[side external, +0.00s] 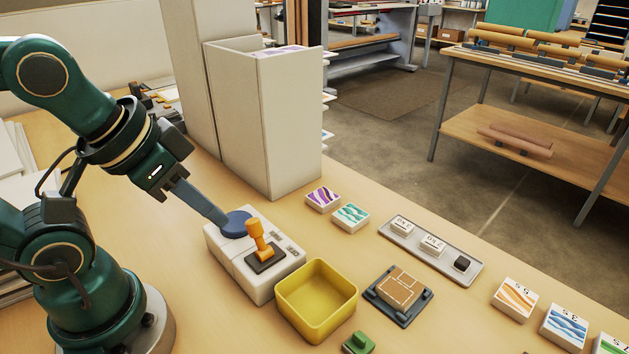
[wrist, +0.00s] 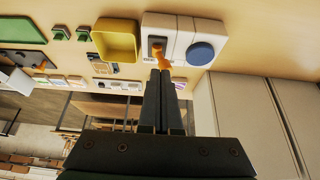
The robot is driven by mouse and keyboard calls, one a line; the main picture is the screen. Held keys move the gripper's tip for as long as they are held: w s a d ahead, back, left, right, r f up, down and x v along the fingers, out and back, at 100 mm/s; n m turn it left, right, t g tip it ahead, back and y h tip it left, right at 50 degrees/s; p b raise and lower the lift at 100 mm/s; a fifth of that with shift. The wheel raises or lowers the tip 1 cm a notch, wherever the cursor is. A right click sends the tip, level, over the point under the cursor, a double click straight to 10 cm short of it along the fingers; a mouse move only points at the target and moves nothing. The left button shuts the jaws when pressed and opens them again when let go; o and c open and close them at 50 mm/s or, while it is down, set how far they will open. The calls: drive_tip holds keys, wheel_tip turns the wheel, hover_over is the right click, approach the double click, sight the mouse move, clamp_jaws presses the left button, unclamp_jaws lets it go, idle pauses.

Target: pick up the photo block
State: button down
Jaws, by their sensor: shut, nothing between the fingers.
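Several small white blocks with printed pictures lie on the table; I cannot tell which one is the photo block. A purple-striped block (side external: 323,199) and a teal-wave block (side external: 350,217) lie behind the white machine. An orange-striped block (side external: 515,299) and a blue-wave block (side external: 565,328) lie at the lower right. A tan block (side external: 401,288) with white lines sits on a dark fixture. My gripper (side external: 222,220) is shut and empty at the white machine (side external: 235,262), by its blue knob (side external: 237,223). In the wrist view the closed fingertips (wrist: 160,72) overlap the orange lever (wrist: 160,54); contact is unclear.
A yellow bin (side external: 317,300) stands right of the machine. A grey tray (side external: 395,235) holds two labelled white blocks and a dark one. A tall beige cabinet (side external: 268,120) stands behind my gripper. A green piece (side external: 359,343) lies at the front edge of the picture.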

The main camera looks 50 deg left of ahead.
unclamp_jaws()
drive_tip(key=w+r+t, duration=0.2)
drive_tip(key=w+r, duration=0.3)
drive_tip(key=w, duration=0.3)
drive_tip(key=g, duration=0.3)
hover_over(351, 214)
drive_tip(key=s, duration=0.2)
drive_tip(key=f, duration=1.5)
drive_tip(key=shift+s+f, duration=0.15)
drive_tip(key=shift+s, duration=0.05)
drive_tip(key=shift+f, duration=0.35)
drive_tip(key=shift+x, duration=2.35)
